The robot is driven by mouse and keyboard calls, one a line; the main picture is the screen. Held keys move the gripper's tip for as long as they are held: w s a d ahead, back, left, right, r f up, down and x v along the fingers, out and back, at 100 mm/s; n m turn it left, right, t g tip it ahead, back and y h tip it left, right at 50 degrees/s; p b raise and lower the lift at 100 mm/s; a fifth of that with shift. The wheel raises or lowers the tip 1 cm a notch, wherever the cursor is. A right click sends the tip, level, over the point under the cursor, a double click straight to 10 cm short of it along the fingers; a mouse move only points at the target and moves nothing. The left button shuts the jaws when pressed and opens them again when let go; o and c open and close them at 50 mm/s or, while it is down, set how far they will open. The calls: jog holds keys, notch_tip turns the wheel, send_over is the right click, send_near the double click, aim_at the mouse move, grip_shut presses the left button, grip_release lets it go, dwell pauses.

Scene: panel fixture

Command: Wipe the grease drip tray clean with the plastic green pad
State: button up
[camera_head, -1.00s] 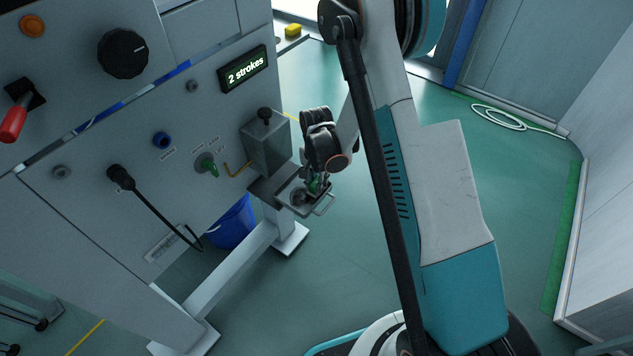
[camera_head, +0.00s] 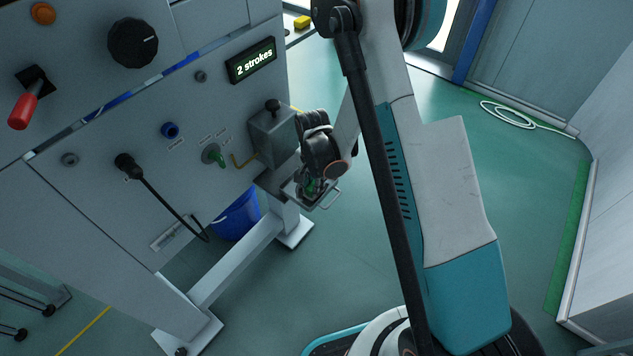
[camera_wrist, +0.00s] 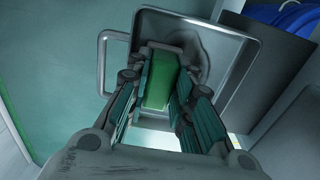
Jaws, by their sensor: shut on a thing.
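The grease drip tray (camera_head: 327,201) is a grey metal tray with a wire handle, low on the panel's right side. In the wrist view the tray (camera_wrist: 247,52) lies beneath my gripper, with a dark smear (camera_wrist: 205,50) on its floor. My gripper (camera_head: 312,188) is over the tray, pointing down. In the wrist view my gripper (camera_wrist: 158,100) is shut on the green pad (camera_wrist: 160,82), which sits between the fingers. Whether the pad touches the tray floor I cannot tell. In the head view the arm hides most of the pad and tray.
The panel carries a display (camera_head: 251,61) reading "2 strokes", a red lever (camera_head: 25,105), a black knob (camera_head: 133,43) and a green knob (camera_head: 214,155). A grey box (camera_head: 272,138) stands above the tray. A blue bucket (camera_head: 238,216) is below. Open floor lies to the right.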

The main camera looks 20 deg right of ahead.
jog(key=shift+s+a, duration=0.8)
jog(key=shift+a, duration=0.3)
jog(key=shift+w+d, duration=0.75)
jog(key=shift+d, duration=0.3)
jog(key=shift+w+d, duration=0.75)
jog(key=shift+d, duration=0.25)
jog(key=shift+d, duration=0.1)
jog(key=shift+w+d+f, duration=0.15)
jog(key=shift+w+d, duration=0.5)
jog(key=shift+d, duration=0.15)
jog(key=shift+s+a, duration=0.7)
jog(key=shift+a, duration=0.3)
jog(key=shift+s+a, duration=0.75)
jog(key=shift+a, duration=0.2)
jog(key=shift+s+a, duration=0.7)
jog(key=shift+a, duration=0.3)
jog(key=shift+w+d, duration=0.7)
jog(key=shift+d, duration=0.3)
jog(key=shift+w+d, duration=0.75)
jog(key=shift+d, duration=0.2)
jog(key=shift+w+d, duration=0.7)
jog(key=shift+d, duration=0.3)
